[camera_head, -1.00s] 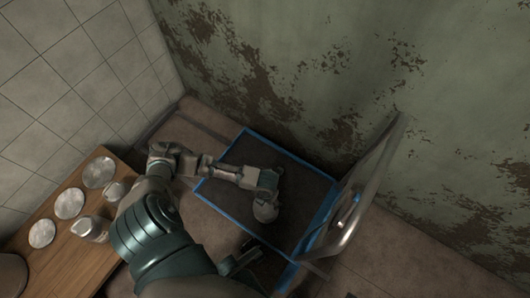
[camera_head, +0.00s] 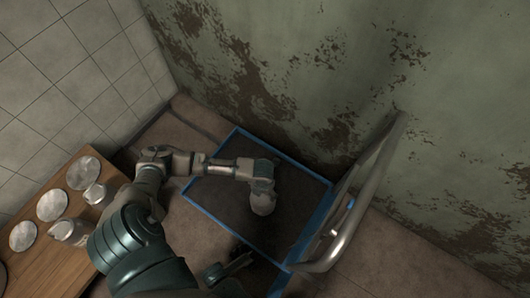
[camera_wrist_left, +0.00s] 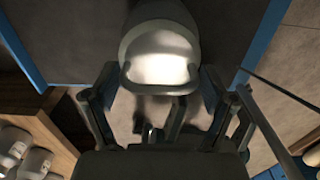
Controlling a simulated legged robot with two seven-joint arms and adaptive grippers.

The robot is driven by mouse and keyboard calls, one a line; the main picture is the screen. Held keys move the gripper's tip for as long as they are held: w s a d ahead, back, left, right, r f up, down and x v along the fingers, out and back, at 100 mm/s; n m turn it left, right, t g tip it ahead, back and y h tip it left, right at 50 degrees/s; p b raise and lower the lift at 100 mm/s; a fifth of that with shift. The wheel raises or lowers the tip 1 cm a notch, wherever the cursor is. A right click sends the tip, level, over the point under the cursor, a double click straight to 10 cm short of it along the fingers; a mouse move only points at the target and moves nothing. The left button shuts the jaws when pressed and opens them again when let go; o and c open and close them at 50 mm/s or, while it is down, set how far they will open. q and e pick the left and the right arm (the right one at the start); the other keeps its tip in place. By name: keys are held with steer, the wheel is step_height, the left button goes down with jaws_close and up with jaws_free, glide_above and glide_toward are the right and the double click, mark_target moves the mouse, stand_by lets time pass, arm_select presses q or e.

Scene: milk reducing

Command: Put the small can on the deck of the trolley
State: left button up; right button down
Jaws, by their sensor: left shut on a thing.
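The small can (camera_wrist_left: 160,55) is pale metal with a bright round end. It sits between the fingers of my left gripper (camera_wrist_left: 158,88) in the left wrist view. In the head view the can (camera_head: 263,204) hangs below my left gripper (camera_head: 262,188), over the dark deck of the trolley (camera_head: 300,188), which has a blue rim. The gripper is shut on the can and hides part of it. I cannot tell whether the can touches the deck.
A wooden table (camera_head: 50,256) at the left bears several pale discs (camera_head: 83,173) and cans (camera_head: 68,232). The trolley's metal handle (camera_head: 365,195) rises at the right. A stained wall (camera_head: 300,60) stands behind. Bare deck lies around the can.

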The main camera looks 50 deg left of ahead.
arm_select(q)
steer(key=o, duration=1.7)
steer(key=shift+c, duration=0.2)
steer(key=shift+r, duration=0.1)
